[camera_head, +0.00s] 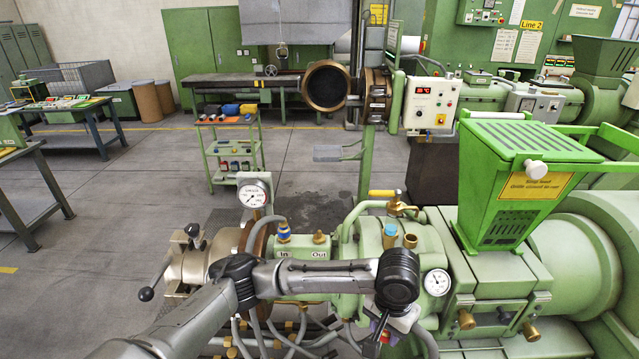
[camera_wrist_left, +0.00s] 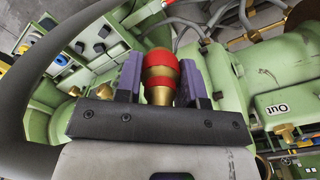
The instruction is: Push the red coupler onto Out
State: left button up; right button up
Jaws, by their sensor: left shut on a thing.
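The red coupler (camera_wrist_left: 160,75), brass with red bands, is between the two purple-grey fingers of my left gripper (camera_wrist_left: 161,78) in the left wrist view. The gripper is shut on it. In the head view, my left gripper (camera_head: 380,330) is low right of centre, below the black wrist joint, and the coupler is mostly hidden. The Out label (camera_head: 318,254) is on a green block left of the gripper, with a bare brass fitting (camera_head: 319,237) on top. An Out label (camera_wrist_left: 278,108) also shows at the right of the wrist view. The coupler is apart from that fitting. My right gripper is not in view.
A blue coupler (camera_head: 284,231) sits above the In label on the same block. A pressure gauge (camera_head: 255,194) stands behind, left of the block. A second gauge (camera_head: 437,282) and a green hopper (camera_head: 520,185) are to the right. Grey hoses hang below the block.

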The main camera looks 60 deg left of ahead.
pick_arm(q)
jog(key=w+a+r+n+p, duration=0.3)
jog(key=a+r+n+p, duration=0.2)
jog(key=a+r+p, duration=0.65)
jog(key=a+n, duration=0.2)
jog(key=a, duration=0.4)
jog(key=a+n+p, duration=0.1)
jog(key=a+n, duration=0.1)
jog(key=a, duration=0.5)
jog(key=a+n+p, duration=0.1)
jog(key=a+n, duration=0.1)
jog(key=a, duration=0.4)
jog(key=shift+a+f, duration=0.25)
jog(key=shift+a, duration=0.15)
jog(key=shift+w+a+f, duration=0.1)
jog(key=shift+a+f, duration=0.15)
jog(key=shift+f, duration=2.8)
jog(key=shift+f, duration=0.25)
